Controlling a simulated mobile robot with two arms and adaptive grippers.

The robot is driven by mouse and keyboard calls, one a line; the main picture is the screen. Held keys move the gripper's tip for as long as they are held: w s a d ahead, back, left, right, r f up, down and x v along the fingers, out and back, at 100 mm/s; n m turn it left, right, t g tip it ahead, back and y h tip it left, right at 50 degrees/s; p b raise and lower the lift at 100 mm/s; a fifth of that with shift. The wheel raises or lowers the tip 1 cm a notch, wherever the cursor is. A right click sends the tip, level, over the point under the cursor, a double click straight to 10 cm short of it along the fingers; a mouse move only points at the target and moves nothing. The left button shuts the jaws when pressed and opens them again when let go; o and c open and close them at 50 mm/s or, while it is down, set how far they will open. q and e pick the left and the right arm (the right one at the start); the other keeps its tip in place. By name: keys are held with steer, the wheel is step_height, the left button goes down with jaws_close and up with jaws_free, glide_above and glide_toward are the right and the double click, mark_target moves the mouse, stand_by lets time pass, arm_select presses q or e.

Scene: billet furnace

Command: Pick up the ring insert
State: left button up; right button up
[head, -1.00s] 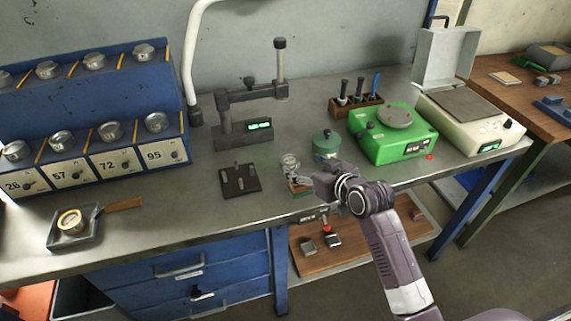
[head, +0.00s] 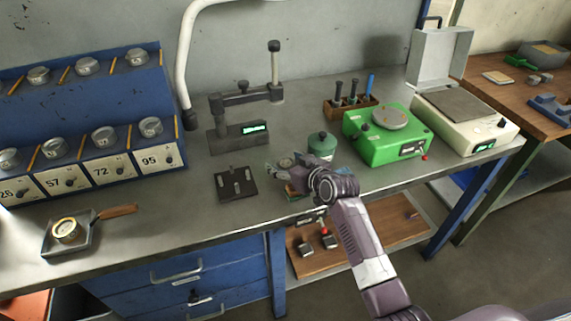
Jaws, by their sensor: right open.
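A round, ring-like metal piece (head: 287,162) is near the middle of the bench, just behind my right gripper; it may be the ring insert, but it is small and partly covered. My right gripper (head: 275,171) is open, its fingers pointing left, close in front of this piece. I cannot tell whether they touch. A small block with a green and wooden look (head: 293,191) is partly hidden under the gripper. A brass-rimmed round piece (head: 67,229) sits in a grey tray (head: 50,249) at the left front. My left gripper is not in view.
A dark plate with pegs (head: 236,184) lies left of the gripper. A green jar (head: 322,146) stands close behind it. A gauge stand (head: 228,138), green device (head: 385,140) and white scale (head: 465,122) stand farther back.

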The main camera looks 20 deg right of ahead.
steer(key=shift+c, duration=0.4)
steer(key=c, duration=1.5)
steer(key=shift+w+r, duration=0.1)
jaws_close()
